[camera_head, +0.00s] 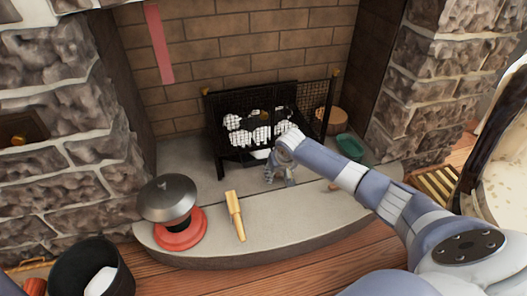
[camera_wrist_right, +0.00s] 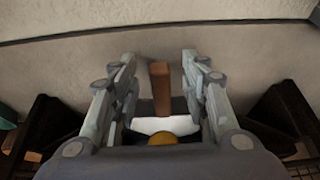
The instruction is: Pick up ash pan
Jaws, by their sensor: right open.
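The ash pan shows in the right wrist view as a white pan (camera_wrist_right: 165,125) with a brown handle (camera_wrist_right: 160,88). The handle lies between the two fingers, with a gap on each side. In the head view a white part of the pan (camera_head: 260,154) shows low at the front of the black fire grate; the handle cannot be made out there. My right gripper (camera_head: 280,180) is open and points down in front of the grate. In the wrist view its fingers (camera_wrist_right: 160,75) stand apart around the handle. My left gripper is not in view.
The black mesh grate (camera_head: 216,137) stands behind my gripper. A green dish (camera_head: 348,147) is to its right.

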